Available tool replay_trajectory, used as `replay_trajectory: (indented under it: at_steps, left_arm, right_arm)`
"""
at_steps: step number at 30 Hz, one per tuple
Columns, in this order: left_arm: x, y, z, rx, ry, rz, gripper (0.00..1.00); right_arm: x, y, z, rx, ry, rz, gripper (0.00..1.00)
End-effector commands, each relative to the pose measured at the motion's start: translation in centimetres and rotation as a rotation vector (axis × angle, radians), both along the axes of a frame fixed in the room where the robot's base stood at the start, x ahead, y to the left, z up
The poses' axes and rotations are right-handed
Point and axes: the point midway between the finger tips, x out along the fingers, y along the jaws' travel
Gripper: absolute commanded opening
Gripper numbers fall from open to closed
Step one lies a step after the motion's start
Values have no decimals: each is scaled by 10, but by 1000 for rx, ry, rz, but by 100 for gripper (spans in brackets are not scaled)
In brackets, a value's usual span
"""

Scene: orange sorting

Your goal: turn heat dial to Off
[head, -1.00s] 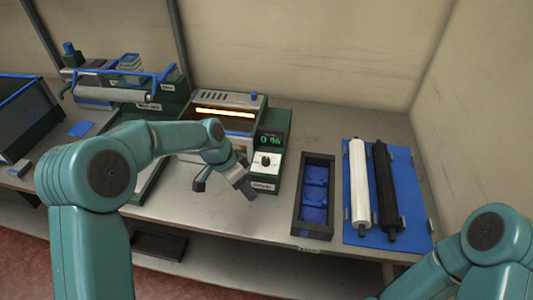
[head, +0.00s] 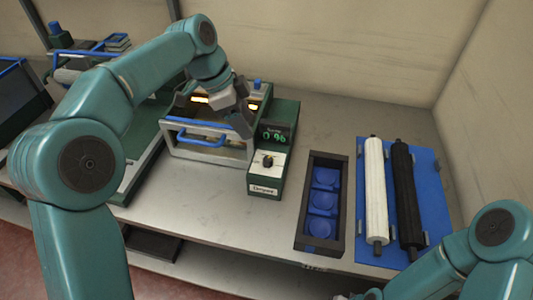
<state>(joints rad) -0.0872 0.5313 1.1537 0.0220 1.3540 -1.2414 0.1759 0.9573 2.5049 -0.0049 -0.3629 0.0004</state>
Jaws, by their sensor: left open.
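The heat dial (head: 267,160) is a dark knob on the white face of a green control box at the right of the heater unit. Its pointer setting is too small to read. The green display (head: 275,135) above it reads about 0 %. My left gripper (head: 213,112) is open and empty. It hangs over the heater, above and left of the dial and apart from it.
The heater (head: 198,140) has a blue handle and a glowing bar partly hidden by my left gripper. A dark tray (head: 311,241) with blue compartments stands to the right. A blue mat (head: 428,211) holds a white roller (head: 375,190) and a black roller (head: 406,195).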

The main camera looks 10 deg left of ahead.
Motion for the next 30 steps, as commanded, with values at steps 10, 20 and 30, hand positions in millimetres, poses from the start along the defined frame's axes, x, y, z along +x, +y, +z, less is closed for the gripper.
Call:
replay_trajectory:
  at_steps: [10,20,30]
  left_arm:
    - [7,-31,-79,0,3,0,53]
    - [14,-47,-118,1,2,1,53]
    - [15,-48,-120,0,0,2,44]
  right_arm:
    - [0,0,-6,0,0,0,43]
    - [0,0,-5,0,0,0,43]
    - [0,0,-5,0,0,0,43]
